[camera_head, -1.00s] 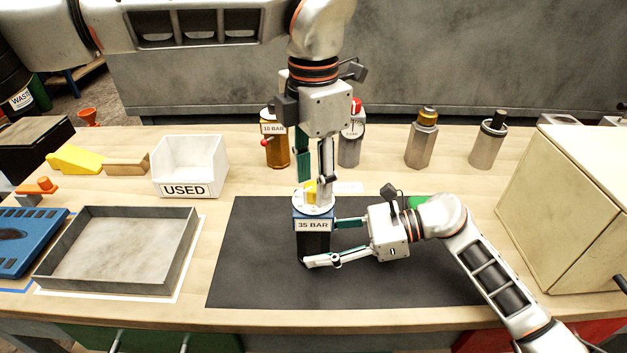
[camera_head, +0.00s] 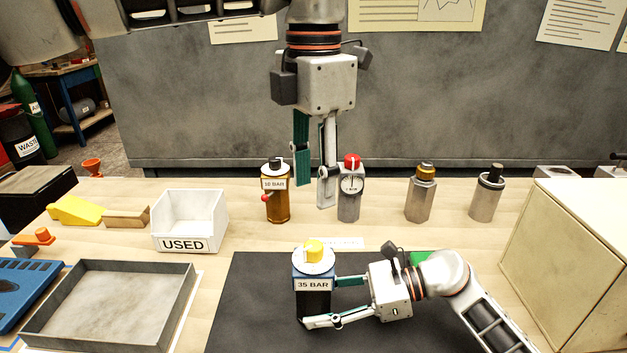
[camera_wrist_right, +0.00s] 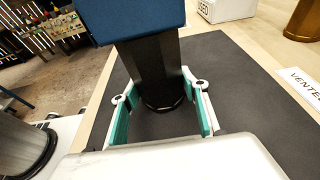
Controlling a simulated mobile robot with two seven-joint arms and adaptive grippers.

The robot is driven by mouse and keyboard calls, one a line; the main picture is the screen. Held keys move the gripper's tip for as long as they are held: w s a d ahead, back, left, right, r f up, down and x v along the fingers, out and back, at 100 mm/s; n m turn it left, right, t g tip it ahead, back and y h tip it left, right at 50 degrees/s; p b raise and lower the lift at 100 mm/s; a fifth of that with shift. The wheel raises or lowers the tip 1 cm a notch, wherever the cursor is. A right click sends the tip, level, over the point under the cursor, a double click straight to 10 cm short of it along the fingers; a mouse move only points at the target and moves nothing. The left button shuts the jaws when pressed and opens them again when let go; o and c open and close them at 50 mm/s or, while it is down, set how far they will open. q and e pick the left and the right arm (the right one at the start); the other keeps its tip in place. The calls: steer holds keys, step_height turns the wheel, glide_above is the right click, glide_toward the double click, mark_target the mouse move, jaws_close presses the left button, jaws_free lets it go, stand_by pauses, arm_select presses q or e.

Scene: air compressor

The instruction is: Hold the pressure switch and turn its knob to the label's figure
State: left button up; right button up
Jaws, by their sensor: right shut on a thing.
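The pressure switch (camera_head: 314,299) stands upright on the dark mat, with a blue and black body and a "35 BAR" label (camera_head: 313,285). Its yellow knob (camera_head: 314,251) sits on a pale round dial (camera_head: 300,262); the dial's figures are too small to read. My right gripper (camera_head: 321,302) is shut around the switch's dark lower body from the right. The right wrist view shows its fingers either side of that dark body (camera_wrist_right: 157,75). My left gripper (camera_head: 315,196) is empty above the knob, pointing down, with a gap between its fingers.
Behind the mat (camera_head: 245,305) stand a "10 BAR" amber unit (camera_head: 277,204), a gauge unit with red top (camera_head: 349,203) and two metal cylinders (camera_head: 420,202). A white "USED" bin (camera_head: 189,223) and grey tray (camera_head: 110,305) are left; a beige box (camera_head: 570,240) is right.

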steer(key=o, duration=1.1)
steer(key=shift+c, duration=0.2)
